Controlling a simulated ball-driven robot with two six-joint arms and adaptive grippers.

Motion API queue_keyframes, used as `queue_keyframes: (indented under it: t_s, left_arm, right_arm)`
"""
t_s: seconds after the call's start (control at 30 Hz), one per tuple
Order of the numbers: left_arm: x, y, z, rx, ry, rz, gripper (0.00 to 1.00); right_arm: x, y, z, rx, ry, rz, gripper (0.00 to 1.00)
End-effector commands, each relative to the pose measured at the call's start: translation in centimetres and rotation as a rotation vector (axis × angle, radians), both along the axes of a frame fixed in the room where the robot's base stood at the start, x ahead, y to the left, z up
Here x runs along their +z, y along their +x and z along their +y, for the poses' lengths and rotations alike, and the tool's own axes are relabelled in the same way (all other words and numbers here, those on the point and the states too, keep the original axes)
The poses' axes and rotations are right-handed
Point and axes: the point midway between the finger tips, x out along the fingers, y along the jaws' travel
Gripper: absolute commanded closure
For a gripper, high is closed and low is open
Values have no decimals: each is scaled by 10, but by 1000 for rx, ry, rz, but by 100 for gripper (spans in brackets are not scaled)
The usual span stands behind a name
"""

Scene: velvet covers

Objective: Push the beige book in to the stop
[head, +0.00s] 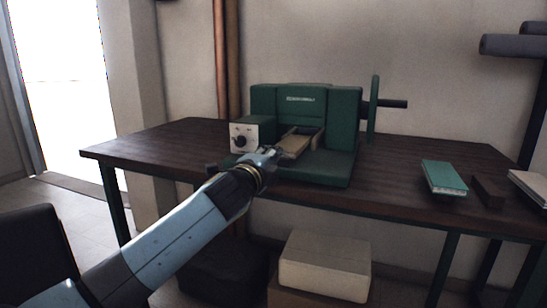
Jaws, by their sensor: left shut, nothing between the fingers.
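The beige book (297,145) lies flat in the opening of the green machine (335,150), its near end sticking out toward me. My left gripper (275,151) is shut and empty, at the near left end of the book. I cannot tell whether its fingertips touch the book. The inner end of the book and the stop are hidden inside the machine. My right gripper is not in view.
A white control box with a black knob (240,140) stands left of the opening. A green handwheel (374,108) is on the machine's right. A teal book (443,177), a dark brown block (487,191) and a pale book (530,186) lie on the dark table (400,205) at right.

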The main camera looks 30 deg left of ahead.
Motion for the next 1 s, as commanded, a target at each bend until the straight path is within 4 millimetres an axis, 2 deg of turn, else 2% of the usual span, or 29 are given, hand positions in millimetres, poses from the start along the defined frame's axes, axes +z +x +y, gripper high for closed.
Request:
queue_keyframes:
  t_s: [0.2,0.43,0.63,0.8,1.0]
  left_arm:
    - [-1,-21,-4,-2,1,1,100]
    - [-2,-56,-12,-2,0,3,100]
    - [-2,-86,-19,-2,0,2,100]
    - [-1,-97,-22,-1,-1,0,100]
    - [0,-97,-22,-1,-1,0,100]
  right_arm:
    - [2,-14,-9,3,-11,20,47]
    - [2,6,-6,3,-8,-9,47]
    - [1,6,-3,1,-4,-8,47]
    - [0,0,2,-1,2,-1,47]
    - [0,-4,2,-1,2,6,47]
